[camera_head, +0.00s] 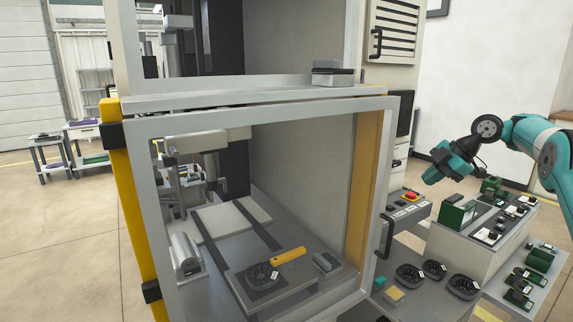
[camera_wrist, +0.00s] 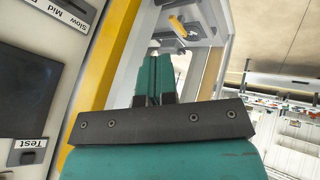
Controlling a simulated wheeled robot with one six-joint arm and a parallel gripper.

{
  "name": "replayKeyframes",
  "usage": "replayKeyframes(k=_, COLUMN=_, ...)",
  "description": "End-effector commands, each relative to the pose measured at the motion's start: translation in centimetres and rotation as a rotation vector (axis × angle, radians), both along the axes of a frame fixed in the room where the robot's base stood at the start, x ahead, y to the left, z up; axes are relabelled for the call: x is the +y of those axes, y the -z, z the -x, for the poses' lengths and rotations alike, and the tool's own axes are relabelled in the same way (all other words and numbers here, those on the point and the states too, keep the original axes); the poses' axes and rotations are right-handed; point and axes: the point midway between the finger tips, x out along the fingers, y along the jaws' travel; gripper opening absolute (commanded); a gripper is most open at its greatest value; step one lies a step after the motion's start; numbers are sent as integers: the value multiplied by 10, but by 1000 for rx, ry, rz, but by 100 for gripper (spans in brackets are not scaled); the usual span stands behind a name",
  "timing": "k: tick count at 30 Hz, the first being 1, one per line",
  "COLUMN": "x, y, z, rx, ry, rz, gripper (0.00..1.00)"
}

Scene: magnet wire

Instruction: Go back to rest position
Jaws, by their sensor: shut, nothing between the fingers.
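My arm (camera_head: 530,133) comes in from the right in the head view, teal with dark joints. My gripper (camera_head: 432,178) is at its left end, in the air above the work table and right of the machine. In the wrist view, my gripper (camera_wrist: 155,62) shows two teal fingers side by side with nothing held between them. They point toward the machine.
The machine's grey-framed enclosure (camera_head: 270,112) fills the middle. Inside lie a black round part (camera_head: 262,276) and a yellow-handled tool (camera_head: 288,256). A control panel (camera_head: 405,210) with a red button is at its right. A table (camera_head: 460,245) with green and black parts stands below my gripper.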

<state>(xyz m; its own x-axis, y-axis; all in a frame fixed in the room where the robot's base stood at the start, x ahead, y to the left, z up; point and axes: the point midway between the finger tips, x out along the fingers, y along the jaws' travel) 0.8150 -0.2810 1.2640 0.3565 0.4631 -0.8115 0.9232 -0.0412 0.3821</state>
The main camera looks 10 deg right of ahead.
Motion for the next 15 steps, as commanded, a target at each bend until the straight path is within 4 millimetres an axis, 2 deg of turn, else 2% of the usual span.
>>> replayKeyframes(k=2, x=31, y=-11, z=-1, rx=33, ry=23, rz=-25, gripper=0)
replayKeyframes(k=5, x=87, y=-28, z=7, rx=116, ry=92, rz=-75, gripper=0)
replayKeyframes(k=6, x=113, y=-35, z=15, rx=156, ry=128, rz=-96, gripper=0)
replayKeyframes(k=8, x=152, y=-43, z=31, rx=221, ry=186, rz=-123, gripper=0)
replayKeyframes(k=9, x=177, y=-47, z=46, rx=265, ry=224, rz=-137, gripper=0)
replayKeyframes(k=11, x=212, y=-51, z=71, rx=330, ry=283, rz=-155, gripper=0)
replayKeyframes(k=12, x=234, y=-51, z=90, rx=373, ry=322, rz=-162, gripper=0)
replayKeyframes(k=14, x=263, y=-50, z=124, rx=436, ry=383, rz=-167, gripper=0)
replayKeyframes(k=15, x=280, y=-47, z=148, rx=476, ry=423, rz=-168, gripper=0)
